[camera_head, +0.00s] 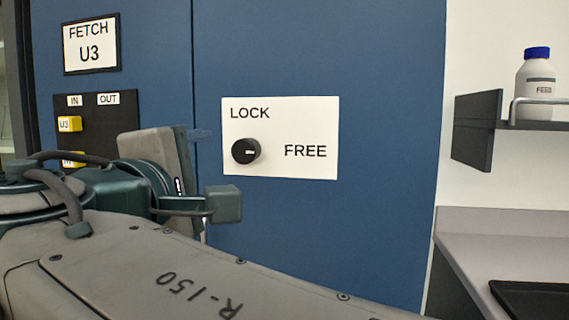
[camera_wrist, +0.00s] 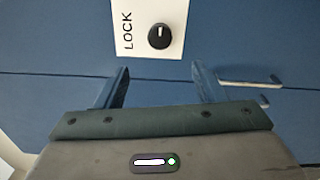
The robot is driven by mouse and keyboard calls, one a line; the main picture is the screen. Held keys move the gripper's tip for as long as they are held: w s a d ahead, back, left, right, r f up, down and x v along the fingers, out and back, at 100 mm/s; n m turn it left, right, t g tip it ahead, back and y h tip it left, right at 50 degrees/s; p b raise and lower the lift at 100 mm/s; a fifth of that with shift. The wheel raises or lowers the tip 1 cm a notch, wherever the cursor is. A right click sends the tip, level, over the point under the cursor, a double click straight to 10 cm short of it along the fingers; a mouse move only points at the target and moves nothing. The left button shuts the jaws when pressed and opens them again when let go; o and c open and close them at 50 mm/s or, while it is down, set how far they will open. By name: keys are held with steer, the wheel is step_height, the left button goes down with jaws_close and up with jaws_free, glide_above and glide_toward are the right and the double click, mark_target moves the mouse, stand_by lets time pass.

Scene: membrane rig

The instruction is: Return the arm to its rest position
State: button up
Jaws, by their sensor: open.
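My arm (camera_head: 170,265) reaches across the lower left of the head view, in front of a blue cabinet. In the wrist view my gripper (camera_wrist: 160,88) has its two fingers spread wide with nothing between them. It faces the blue cabinet front, and a black knob (camera_wrist: 160,36) on a white plate lies beyond the fingers, apart from them. In the head view the knob (camera_head: 246,151) sits on the LOCK / FREE plate (camera_head: 310,125), its white mark pointing right toward FREE. The fingertips are mostly hidden behind my wrist in the head view.
A FETCH U3 sign (camera_head: 91,44) and an IN/OUT board (camera_head: 105,125) with yellow tags are at left, partly behind my arm. At right, a shelf (camera_head: 530,125) holds a FEED bottle (camera_head: 536,85). Below it is a counter (camera_head: 490,225) with a black tray (camera_head: 535,298).

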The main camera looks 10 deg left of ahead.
steer(key=w+d+f+m+g+h+p, duration=0.25)
steer(key=w+d+f+g+p, duration=0.2)
steer(key=d, duration=0.35)
steer(key=w+d+f+m+g+h+p, duration=0.1)
steer(key=w+d+f+m+g+p, duration=0.2)
steer(key=d+f+p, duration=0.45)
steer(key=s+d+f+m+g+y+p, duration=0.2)
steer(key=s+d+f+m+g+p, duration=0.2)
steer(key=s+d+m+p, duration=0.1)
steer(key=s+d+f+m+g+y+p, duration=0.2)
steer(key=s+d+f+m+g+p, duration=0.1)
steer(key=s+d+m, duration=0.3)
steer(key=d+m+g+p, duration=0.1)
steer(key=d+m, duration=0.1)
steer(key=d, duration=0.2)
steer(key=shift+s+d+f+y+p, duration=0.15)
steer(key=shift+f+y+p, duration=0.2)
steer(key=shift+f, duration=0.05)
steer(key=shift+m, duration=0.25)
